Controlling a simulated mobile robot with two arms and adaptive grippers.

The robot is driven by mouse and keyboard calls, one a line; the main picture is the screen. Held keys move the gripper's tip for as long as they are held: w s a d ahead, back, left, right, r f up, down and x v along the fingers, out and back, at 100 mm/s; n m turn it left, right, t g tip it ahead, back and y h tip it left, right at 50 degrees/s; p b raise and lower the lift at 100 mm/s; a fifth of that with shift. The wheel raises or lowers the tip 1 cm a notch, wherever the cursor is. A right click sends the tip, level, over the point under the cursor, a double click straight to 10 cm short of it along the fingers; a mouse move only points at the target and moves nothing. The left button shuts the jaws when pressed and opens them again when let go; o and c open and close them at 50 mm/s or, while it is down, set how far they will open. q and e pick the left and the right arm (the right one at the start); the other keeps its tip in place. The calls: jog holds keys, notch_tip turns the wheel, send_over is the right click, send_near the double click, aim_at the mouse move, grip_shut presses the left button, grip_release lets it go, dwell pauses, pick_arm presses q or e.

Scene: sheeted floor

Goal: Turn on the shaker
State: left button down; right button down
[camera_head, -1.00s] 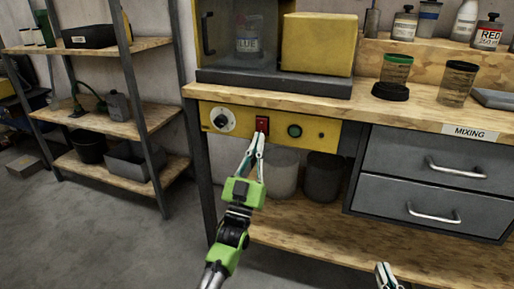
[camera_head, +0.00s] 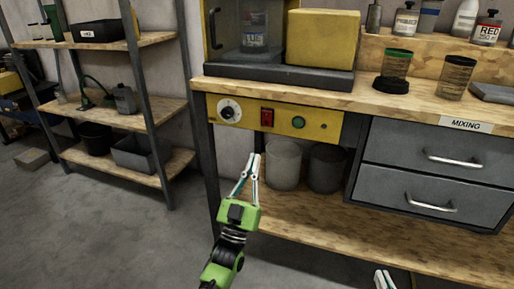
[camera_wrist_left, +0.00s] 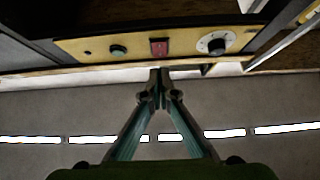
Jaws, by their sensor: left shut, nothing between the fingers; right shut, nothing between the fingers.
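The shaker (camera_head: 280,75) sits on the bench with a grey base, a clear-fronted chamber and a yellow housing. Inside the chamber is a bottle with a blue label (camera_head: 255,35). Below the bench top is a yellow control panel (camera_head: 325,125) with a red rocker switch (camera_head: 267,117), a green button (camera_head: 298,122) and a white dial (camera_head: 229,111). The panel also shows in the left wrist view, with the red switch (camera_wrist_left: 159,47) just beyond the fingertips. My left gripper (camera_head: 256,156) is shut and empty, below the switch and apart from it. My right gripper (camera_head: 384,274) is shut, at the bottom edge.
Two drawers (camera_head: 430,195) with handles are right of the panel. Grey containers (camera_head: 284,163) stand on the lower shelf behind my left gripper. Bottles and jars stand on the bench top at right. A shelf rack (camera_head: 125,120) is at left. The floor in front is clear.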

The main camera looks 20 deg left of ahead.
pick_arm(q)
jog(key=v, duration=0.4)
jog(key=shift+w+f, duration=0.2)
jog(key=shift+f, duration=0.1)
pick_arm(e)
jog(key=shift+s+d+f, duration=0.1)
jog(key=shift+s+f, duration=0.1)
jog(key=shift+f, duration=0.1)
